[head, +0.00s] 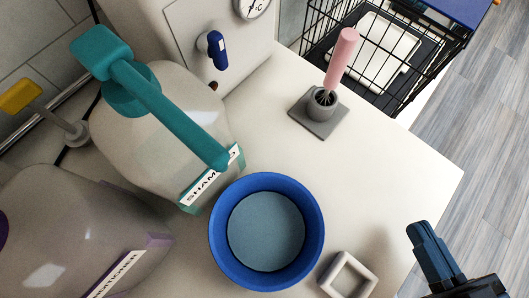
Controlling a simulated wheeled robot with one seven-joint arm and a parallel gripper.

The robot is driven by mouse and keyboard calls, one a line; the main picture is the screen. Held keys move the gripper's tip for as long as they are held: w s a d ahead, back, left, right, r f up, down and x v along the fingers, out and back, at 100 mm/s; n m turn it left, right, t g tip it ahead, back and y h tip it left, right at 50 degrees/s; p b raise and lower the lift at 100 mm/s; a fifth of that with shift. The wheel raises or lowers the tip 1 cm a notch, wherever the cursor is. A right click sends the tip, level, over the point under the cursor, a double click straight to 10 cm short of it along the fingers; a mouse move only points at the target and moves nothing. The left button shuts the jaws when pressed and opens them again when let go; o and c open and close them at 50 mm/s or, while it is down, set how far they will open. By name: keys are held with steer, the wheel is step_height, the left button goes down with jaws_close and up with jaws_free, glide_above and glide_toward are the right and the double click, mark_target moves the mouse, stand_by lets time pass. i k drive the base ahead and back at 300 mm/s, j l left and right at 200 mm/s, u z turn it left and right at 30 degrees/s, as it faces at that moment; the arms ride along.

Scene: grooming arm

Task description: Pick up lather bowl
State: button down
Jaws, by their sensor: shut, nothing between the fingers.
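The lather bowl (219,249) is a round blue bowl with a lighter blue-grey surface inside. It stands upright on the white counter in the lower middle of the head view. My gripper (421,233) is at the lower right, dark blue-black, with its fingers together and nothing held. It is to the right of the bowl and clearly apart from it.
A shampoo bottle (160,135) with a teal pump stands behind-left of the bowl, its spout reaching toward it. A conditioner bottle (75,225) is at left. A small square white frame (369,270) lies between bowl and gripper. A pink-handled brush (341,58) stands in a grey holder (312,122).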

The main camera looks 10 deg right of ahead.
mark_target(267, 233)
steer(key=k+u, duration=0.15)
steer(key=u, duration=0.2)
steer(key=k+l+u, duration=0.1)
steer(key=u, duration=0.25)
steer(key=k+j, duration=0.05)
